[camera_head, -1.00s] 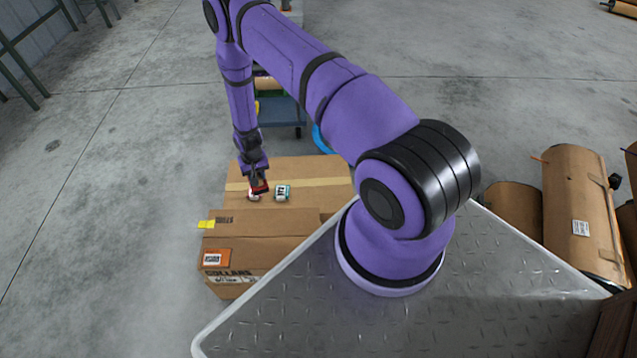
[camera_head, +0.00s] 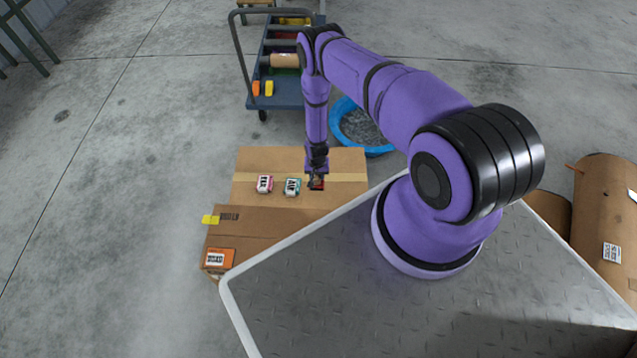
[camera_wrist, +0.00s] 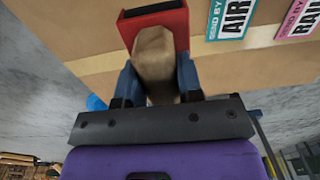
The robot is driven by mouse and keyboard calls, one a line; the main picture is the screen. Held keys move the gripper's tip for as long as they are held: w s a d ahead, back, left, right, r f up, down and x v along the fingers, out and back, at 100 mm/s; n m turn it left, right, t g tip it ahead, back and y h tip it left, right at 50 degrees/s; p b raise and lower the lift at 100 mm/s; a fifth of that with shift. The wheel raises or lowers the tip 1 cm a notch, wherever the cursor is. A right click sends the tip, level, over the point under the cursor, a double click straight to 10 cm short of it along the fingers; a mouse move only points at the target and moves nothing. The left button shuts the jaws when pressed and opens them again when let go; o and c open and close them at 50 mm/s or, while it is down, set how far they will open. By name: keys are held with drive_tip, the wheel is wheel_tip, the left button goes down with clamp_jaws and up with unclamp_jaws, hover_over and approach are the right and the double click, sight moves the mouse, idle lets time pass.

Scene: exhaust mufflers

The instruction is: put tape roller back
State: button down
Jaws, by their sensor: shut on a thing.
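The gripper is shut on the tape roller. I cannot tell whether the tape roller touches the box top.
A teal labelled item (camera_head: 292,187) and a pink labelled item (camera_head: 265,184) lie on the box, left of my gripper. A yellow tab (camera_head: 210,219) sticks out at the box's left. Behind stand a blue-grey cart (camera_head: 285,98) and a blue round tub (camera_head: 347,133).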

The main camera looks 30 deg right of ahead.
drive_tip(key=shift+f, duration=3)
drive_tip(key=shift+f, duration=0.15)
drive_tip(key=c, duration=0.8)
unclamp_jaws()
